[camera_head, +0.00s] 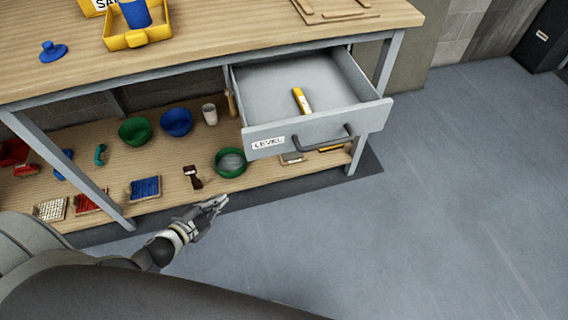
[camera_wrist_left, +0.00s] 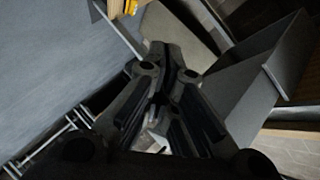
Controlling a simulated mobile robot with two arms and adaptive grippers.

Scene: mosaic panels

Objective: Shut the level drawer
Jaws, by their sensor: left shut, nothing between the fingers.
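The grey level drawer (camera_head: 320,127) hangs pulled out from under the right end of the wooden workbench in the head view. Its front has a dark bar handle (camera_head: 325,140) and a label reading LEVEL. A yellow level (camera_head: 301,100) lies inside it. My left gripper (camera_head: 219,202) is shut and empty, in front of the lower shelf, below and to the left of the drawer front and apart from it. In the left wrist view the fingers (camera_wrist_left: 174,60) are together, with grey panels around them that I cannot identify for sure. My right gripper is not seen.
The workbench top (camera_head: 220,50) carries a yellow tray (camera_head: 137,40) and a blue lidded piece (camera_head: 53,52). The lower shelf (camera_head: 120,165) holds bowls, a cup and tile trays. A bench leg (camera_head: 90,185) stands left of my gripper. The floor (camera_head: 430,200) on the right is clear.

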